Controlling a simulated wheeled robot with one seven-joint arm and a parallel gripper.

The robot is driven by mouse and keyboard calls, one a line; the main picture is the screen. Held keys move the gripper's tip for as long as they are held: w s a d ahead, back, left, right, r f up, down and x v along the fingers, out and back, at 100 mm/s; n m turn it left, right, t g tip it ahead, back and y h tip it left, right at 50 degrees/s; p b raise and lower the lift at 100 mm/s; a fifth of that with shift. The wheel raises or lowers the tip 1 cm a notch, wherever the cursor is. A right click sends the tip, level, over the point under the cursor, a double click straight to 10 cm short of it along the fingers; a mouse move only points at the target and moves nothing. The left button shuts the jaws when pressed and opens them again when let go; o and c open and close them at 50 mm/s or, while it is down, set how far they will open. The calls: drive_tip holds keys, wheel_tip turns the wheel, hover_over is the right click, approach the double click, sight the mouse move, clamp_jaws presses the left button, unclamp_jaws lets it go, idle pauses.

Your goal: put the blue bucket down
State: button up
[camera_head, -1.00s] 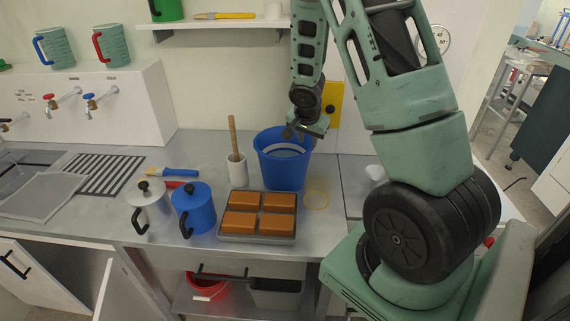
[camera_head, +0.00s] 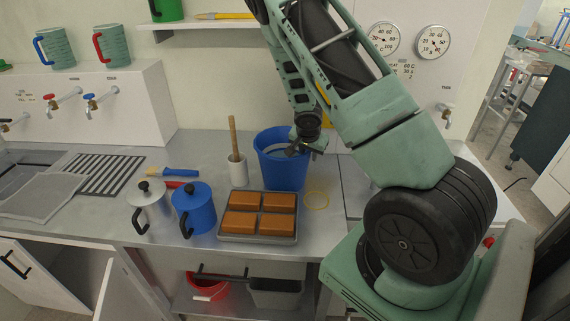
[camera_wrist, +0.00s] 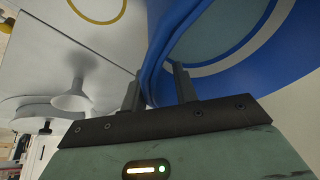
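The blue bucket (camera_head: 281,170) stands upright on the metal counter (camera_head: 335,195), behind and right of the tray of orange blocks. My gripper (camera_head: 297,149) is at the bucket's right rim in the head view. In the wrist view, the fingers (camera_wrist: 158,84) are apart with the bucket's blue wall (camera_wrist: 158,50) between them. The wall is close to the left finger, and a gap shows before the right finger. The fingers look open around the rim, not clamped on it. The bucket's far side is partly hidden in the wrist view.
A tray (camera_head: 258,239) of orange blocks sits in front of the bucket. A white pot with a wooden stick (camera_head: 233,140) stands left of it, and a yellow ring (camera_head: 316,200) lies to its right. A blue lidded pot (camera_head: 193,208) and grey pot (camera_head: 149,207) are farther left.

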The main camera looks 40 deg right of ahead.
clamp_jaws()
idle(1.3)
drive_tip(key=shift+w+r, duration=0.1)
